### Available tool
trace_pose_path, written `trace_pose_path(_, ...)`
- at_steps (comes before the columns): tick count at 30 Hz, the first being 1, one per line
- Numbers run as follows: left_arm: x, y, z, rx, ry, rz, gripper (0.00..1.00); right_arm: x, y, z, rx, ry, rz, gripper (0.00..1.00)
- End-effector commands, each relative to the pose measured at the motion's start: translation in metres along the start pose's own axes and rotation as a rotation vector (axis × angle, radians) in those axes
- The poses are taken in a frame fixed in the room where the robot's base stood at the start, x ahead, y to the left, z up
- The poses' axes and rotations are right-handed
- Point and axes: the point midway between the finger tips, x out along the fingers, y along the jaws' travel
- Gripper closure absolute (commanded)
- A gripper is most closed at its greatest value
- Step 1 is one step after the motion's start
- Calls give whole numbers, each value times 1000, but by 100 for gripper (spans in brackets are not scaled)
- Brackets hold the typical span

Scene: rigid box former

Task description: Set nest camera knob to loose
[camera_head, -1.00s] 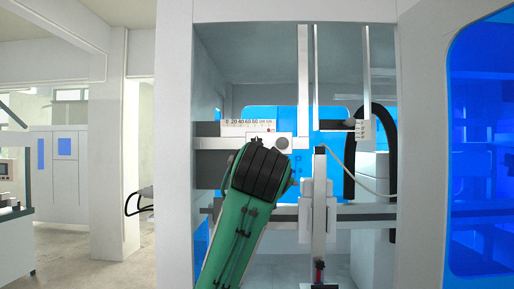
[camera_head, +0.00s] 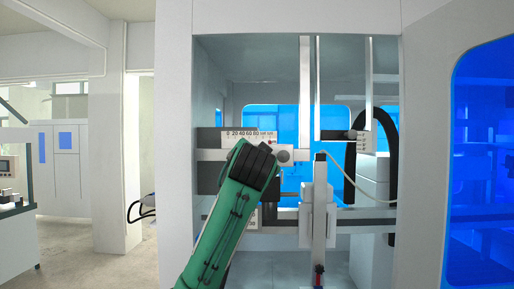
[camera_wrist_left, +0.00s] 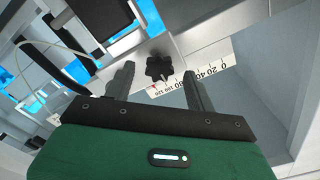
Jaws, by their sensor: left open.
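In the left wrist view, a black star-shaped knob (camera_wrist_left: 158,68) sits on a pale rail. My left gripper (camera_wrist_left: 157,81) is open, with its two dark fingers on either side of the knob's near edge. The knob appears close to the fingertips. I cannot tell whether they touch it or how far it is turned. In the head view my green left arm rises from the bottom, and its dark wrist covers the fingers and the black knob. My right gripper is in neither view.
A white number scale (camera_head: 250,136) runs along the rail and also shows in the wrist view (camera_wrist_left: 214,73). An upright post (camera_head: 320,215), a black hose (camera_head: 351,165) and white frame walls (camera_head: 176,150) surround the opening.

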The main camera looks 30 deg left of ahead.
Motion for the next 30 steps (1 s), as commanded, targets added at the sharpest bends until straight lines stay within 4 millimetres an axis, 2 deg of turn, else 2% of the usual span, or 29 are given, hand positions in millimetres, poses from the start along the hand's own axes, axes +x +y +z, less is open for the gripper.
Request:
trace_pose_path(1,6,-2,-2,1,-2,0,45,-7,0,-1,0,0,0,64)
trace_pose_path(6,18,0,0,1,-1,0,45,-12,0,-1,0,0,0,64)
trace_pose_path(15,20,0,0,0,1,0,45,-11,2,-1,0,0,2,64)
trace_pose_path(16,20,0,0,0,1,0,46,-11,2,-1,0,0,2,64)
trace_pose_path(21,20,0,0,0,1,0,80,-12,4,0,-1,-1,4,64)
trace_pose_path(23,20,0,0,0,1,0,89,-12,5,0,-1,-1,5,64)
trace_pose_path(30,20,1,1,-18,1,1,89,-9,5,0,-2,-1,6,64)
